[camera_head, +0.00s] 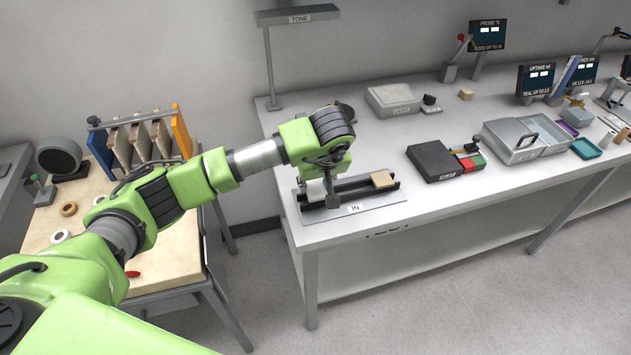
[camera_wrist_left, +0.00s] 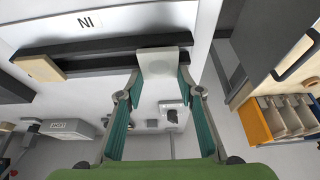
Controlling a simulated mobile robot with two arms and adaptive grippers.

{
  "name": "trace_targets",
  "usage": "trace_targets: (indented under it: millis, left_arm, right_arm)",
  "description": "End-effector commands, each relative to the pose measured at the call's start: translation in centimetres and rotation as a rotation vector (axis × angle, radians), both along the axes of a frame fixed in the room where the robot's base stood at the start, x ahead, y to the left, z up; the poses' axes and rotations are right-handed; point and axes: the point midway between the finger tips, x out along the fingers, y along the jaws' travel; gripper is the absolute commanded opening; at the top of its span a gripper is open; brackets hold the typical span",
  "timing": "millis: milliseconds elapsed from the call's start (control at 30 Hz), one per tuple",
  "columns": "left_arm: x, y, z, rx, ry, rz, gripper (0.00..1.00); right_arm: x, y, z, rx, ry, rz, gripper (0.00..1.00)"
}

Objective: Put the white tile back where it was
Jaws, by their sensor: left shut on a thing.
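My left gripper (camera_head: 332,198) is low over the near-left end of a dark two-rail rack (camera_head: 353,185) on the grey bench. In the left wrist view the same gripper (camera_wrist_left: 160,74) is shut on the white tile (camera_wrist_left: 164,59), its fingers on either side. The tile overlaps the end of the rails (camera_wrist_left: 95,47) there; whether it rests on them I cannot tell. In the head view the gripper mostly hides the tile. A beige tile (camera_head: 382,179) lies at the rack's other end and also shows in the left wrist view (camera_wrist_left: 40,67). My right gripper is not in view.
The rack stands on a plate with an "IN" label (camera_head: 355,208) near the bench's front edge. A black box (camera_head: 436,160) and a grey "LIGHT" box (camera_head: 392,99) stand farther off. A wooden table (camera_head: 165,262) with upright panels is at the left.

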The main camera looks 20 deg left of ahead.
Motion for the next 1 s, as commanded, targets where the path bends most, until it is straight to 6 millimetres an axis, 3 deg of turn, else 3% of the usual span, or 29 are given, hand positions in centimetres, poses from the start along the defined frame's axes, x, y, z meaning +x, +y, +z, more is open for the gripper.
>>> trace_targets:
  millis: [267,300,367,767,933,1000]
  left_arm:
    - [0.0,0.0,-0.5,0.0,-0.001,0.001,0.09]
    - [0.0,0.0,-0.5,0.0,0.0,0.001,0.39]
    - [0.0,0.0,-0.5,0.0,0.0,0.001,0.51]
    - [0.0,0.0,-0.2,0.0,0.0,0.001,0.51]
    - [0.0,-0.1,1.3,-0.003,0.0,0.001,0.51]
    - [-0.4,-0.5,2.4,-0.003,-0.008,-0.003,0.51]
  right_arm:
    - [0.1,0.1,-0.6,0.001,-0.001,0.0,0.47]
    - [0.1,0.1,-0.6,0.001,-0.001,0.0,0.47]
    - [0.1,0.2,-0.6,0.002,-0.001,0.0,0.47]
    - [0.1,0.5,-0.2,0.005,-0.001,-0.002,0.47]
    - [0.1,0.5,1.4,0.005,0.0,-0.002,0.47]
    - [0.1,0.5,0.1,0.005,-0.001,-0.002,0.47]
